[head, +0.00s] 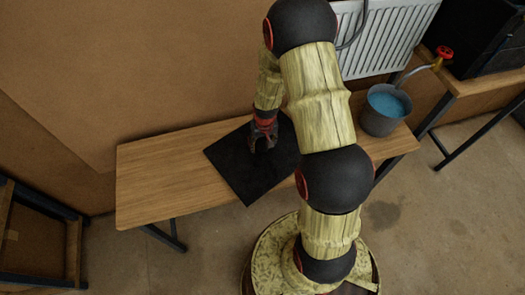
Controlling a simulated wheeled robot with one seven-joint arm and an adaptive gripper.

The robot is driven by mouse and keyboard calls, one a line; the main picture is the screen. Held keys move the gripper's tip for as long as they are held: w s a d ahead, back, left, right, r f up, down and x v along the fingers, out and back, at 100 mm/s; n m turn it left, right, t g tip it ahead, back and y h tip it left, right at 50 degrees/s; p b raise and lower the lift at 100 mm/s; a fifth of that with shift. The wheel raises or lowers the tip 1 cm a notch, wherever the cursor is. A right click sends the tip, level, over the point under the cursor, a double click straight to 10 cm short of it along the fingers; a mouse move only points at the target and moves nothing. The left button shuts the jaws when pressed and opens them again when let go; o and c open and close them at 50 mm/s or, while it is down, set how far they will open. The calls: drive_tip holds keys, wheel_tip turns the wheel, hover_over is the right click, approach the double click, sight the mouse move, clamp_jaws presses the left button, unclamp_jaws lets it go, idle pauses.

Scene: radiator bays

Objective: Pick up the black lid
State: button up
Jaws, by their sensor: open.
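A flat black square sheet (246,178) lies on the wooden bench, turned at an angle, with one corner reaching past the bench's front edge. I make out no separate black lid on it; a lid on so dark a surface, or under my gripper, would be hard to see. My gripper (263,146) is open, over the rear part of the black sheet, with its fingers pointing down. I cannot tell how high it is above the sheet. My arm hides the sheet's right side.
A grey bucket (381,119) with blue contents stands at the bench's right end, below a white radiator (378,35) and a red-handled valve (444,53). The left part of the wooden bench (165,180) is bare. A second table (470,86) is at the right.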

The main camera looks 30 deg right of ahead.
drive_tip(key=shift+f, duration=0.65)
drive_tip(key=shift+c, duration=0.3)
clamp_jaws()
drive_tip(key=shift+w, duration=0.1)
